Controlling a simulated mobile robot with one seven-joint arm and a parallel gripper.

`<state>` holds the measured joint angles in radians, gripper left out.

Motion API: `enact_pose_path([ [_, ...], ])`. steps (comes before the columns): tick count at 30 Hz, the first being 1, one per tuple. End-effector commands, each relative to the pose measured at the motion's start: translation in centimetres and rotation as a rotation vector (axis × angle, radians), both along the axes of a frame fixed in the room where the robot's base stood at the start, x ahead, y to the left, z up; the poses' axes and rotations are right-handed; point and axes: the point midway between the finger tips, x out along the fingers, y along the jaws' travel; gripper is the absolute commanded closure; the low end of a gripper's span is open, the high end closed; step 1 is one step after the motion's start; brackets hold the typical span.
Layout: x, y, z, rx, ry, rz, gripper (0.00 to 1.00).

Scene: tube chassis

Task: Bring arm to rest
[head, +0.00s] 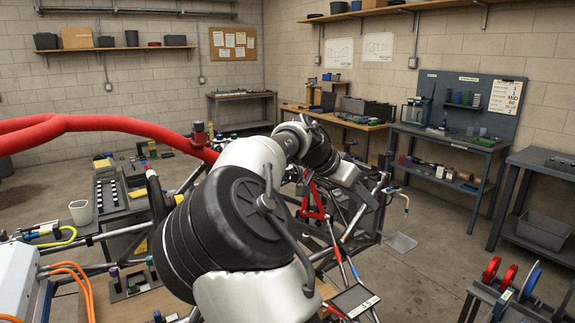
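My arm (245,160) fills the middle of the head view, with white links and black joints. It rises from the bottom centre, bends at the top and comes down again on the right. My gripper (376,194) appears to be the small dark part past the last white link. Its fingers are too small and too cluttered to make out, so I cannot tell if it is open or holds anything. Behind and below the arm stands the tube chassis (345,238), a frame of grey metal tubes with some red parts. My arm hides much of it.
A thick red tube (95,124) curves in from the left. A tool tray (110,192) and a white cup (81,212) are at left. Coloured reels (508,277) sit on a cart at lower right. Benches line the back and right walls. Open floor (430,225) lies right of the chassis.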

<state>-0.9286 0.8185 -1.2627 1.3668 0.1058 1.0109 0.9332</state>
Motion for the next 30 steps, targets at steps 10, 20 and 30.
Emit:
enact_pose_path([
  [10, -13.5, -4.5, -2.1, 0.515, 0.232, 0.216, 0.61],
  [20, -26.7, 1.1, 4.2, 0.552, 0.203, 0.710, 0.61],
  [30, -35.5, 3.6, 5.3, 0.261, 0.214, 0.988, 0.61],
])
